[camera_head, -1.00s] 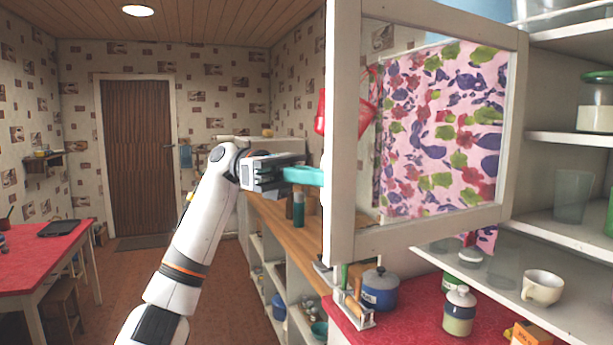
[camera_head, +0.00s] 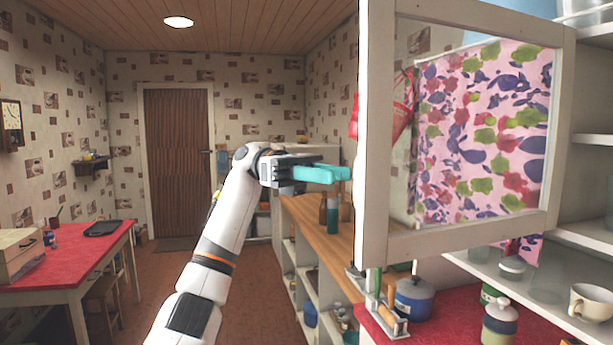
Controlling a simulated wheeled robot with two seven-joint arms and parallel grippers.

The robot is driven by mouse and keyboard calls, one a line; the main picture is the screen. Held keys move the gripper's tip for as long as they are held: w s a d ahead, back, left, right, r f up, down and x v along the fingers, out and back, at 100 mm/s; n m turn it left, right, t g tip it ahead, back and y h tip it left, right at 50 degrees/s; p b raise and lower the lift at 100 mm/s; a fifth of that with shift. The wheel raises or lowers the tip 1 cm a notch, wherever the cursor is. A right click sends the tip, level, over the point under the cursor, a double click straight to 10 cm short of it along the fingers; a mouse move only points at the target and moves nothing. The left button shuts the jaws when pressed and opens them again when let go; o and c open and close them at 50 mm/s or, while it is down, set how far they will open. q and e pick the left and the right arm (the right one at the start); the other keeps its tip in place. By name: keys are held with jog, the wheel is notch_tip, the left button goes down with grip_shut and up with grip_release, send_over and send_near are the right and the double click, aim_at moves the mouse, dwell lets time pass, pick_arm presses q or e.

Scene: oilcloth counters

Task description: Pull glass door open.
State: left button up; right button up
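The glass door (camera_head: 376,200) is a white wooden frame around a clear pane, in the right half of the head view. It stands swung out from the white cabinet, and a pink floral cloth shows through its pane. My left gripper (camera_head: 343,173), with teal fingers, is just left of the door's near-left upright. The fingertips end close to that edge; I see no clear hold on it. The fingers overlap from this side, so their gap is hidden. My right gripper is out of view.
Cabinet shelves hold a white cup (camera_head: 592,301). A blue pot (camera_head: 413,299) and a lidded jar (camera_head: 500,325) stand on the red counter below the door. A red table (camera_head: 75,250) stands at left. The floor between is clear.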

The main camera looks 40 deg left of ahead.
pick_arm(q)
jog(key=a, duration=0.6)
jog(key=shift+s+a, duration=0.15)
jog(key=shift+a, duration=0.15)
